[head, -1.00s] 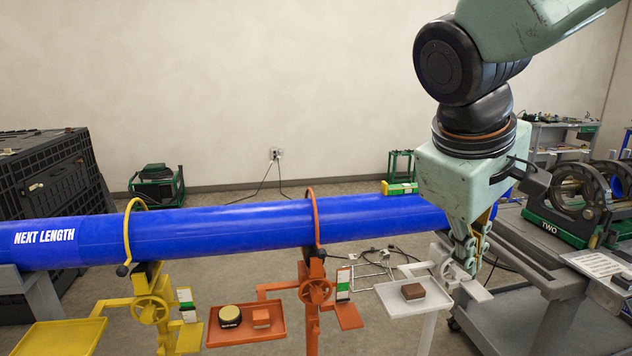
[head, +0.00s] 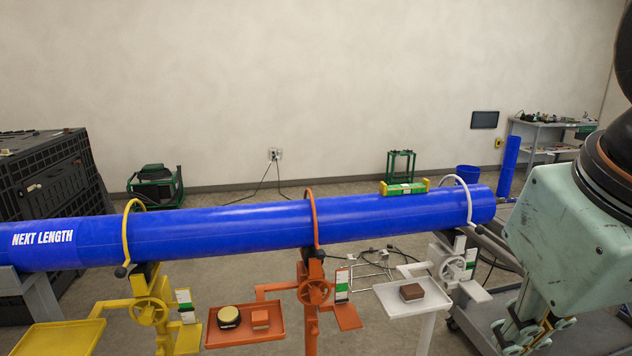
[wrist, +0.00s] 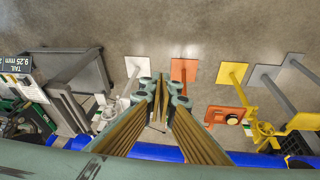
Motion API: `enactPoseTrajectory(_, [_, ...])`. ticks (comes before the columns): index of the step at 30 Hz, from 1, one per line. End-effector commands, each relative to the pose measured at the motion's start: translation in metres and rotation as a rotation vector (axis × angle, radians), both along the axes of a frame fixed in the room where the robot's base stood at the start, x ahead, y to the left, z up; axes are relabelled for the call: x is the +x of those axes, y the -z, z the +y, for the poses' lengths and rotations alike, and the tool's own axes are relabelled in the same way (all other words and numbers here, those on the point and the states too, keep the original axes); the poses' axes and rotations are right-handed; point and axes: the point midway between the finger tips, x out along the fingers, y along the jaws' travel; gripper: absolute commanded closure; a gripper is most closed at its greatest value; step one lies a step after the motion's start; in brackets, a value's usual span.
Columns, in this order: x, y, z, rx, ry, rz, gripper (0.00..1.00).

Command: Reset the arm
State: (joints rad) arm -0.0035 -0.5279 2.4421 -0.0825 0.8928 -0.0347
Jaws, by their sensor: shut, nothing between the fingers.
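My gripper (head: 532,335) hangs at the lower right of the head view, below my pale green wrist housing. It is in front of the grey cart and apart from the pipe. In the wrist view, the fingers of my gripper (wrist: 163,90) are together with nothing between them, above the floor. The blue pipe (head: 250,225), marked NEXT LENGTH, lies across the stands in the head view. Its right end shows clear of my arm. In the wrist view the pipe (wrist: 240,158) runs along the lower edge, partly hidden by my gripper.
Yellow (head: 150,310), orange (head: 316,290) and white (head: 447,262) stands carry the pipe. The orange tray (head: 245,332) holds a round tin and an orange block; the white tray (head: 395,300) holds a brown block. A green-yellow level (head: 405,188) sits on the pipe.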

Motion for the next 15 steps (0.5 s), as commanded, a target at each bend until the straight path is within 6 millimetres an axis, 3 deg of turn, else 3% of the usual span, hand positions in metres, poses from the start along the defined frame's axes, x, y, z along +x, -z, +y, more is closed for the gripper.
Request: enactPoseTrajectory(15, [-0.031,0.009,0.015,0.083,0.068,-0.023,1.0])
